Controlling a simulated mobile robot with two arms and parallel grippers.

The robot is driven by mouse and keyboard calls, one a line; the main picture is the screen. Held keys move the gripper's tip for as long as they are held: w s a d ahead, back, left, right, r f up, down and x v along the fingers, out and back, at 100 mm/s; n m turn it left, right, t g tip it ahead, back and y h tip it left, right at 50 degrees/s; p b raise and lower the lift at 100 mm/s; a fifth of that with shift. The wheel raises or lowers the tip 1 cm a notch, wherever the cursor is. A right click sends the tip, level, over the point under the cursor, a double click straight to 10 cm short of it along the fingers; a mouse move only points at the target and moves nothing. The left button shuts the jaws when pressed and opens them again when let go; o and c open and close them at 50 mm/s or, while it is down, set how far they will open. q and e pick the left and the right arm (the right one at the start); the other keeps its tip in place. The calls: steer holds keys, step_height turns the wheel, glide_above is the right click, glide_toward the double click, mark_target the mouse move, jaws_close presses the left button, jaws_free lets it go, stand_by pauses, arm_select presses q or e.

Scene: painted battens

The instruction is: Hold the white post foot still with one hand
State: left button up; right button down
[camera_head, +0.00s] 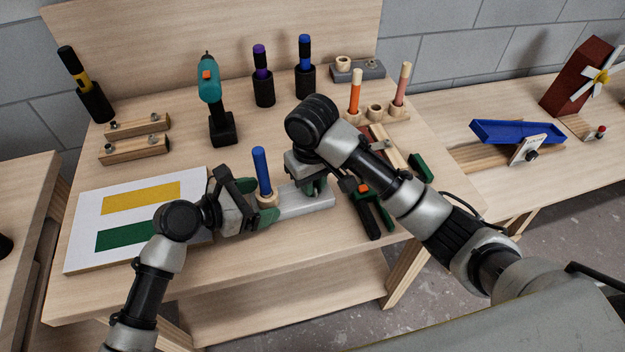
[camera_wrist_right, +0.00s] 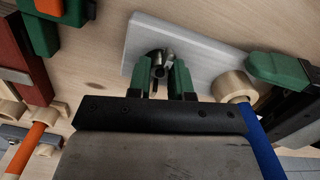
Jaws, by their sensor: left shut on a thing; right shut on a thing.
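The white post foot (camera_head: 308,201) is a flat pale slab lying on the bench. A wooden ring (camera_head: 267,199) with an upright blue post (camera_head: 262,170) stands at its left end. My left gripper (camera_head: 256,211) is at that end, shut on the foot; its exact contact is partly hidden. The foot also shows in the right wrist view (camera_wrist_right: 195,48). My right gripper (camera_wrist_right: 160,78) is over the foot, its green fingers shut on a small grey metal piece (camera_wrist_right: 158,62) that stands at the foot. In the head view, my right gripper (camera_head: 308,185) hides this piece.
A white board with yellow and green bars (camera_head: 82,232) lies left. A teal drill (camera_head: 211,90) and pen holders stand behind. A green and black tool (camera_head: 368,212) lies right of the foot, near a wooden rack (camera_head: 390,112). Bare bench lies behind the foot.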

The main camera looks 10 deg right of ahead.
arm_select(q)
steer(key=shift+w+a, duration=0.1)
steer(key=shift+w, duration=0.05)
arm_select(e)
steer(key=shift+s+a, duration=0.2)
steer(key=c, duration=1.1)
jaws_free()
steer(key=shift+o, duration=0.4)
steer(key=shift+w, duration=0.2)
arm_select(q)
steer(key=shift+c, duration=0.2)
arm_select(e)
steer(key=shift+d+r, duration=0.1)
steer(key=shift+r, duration=0.2)
step_height(320, 180, up, 11)
steer(key=shift+r, duration=0.15)
arm_select(q)
steer(key=o, duration=0.9)
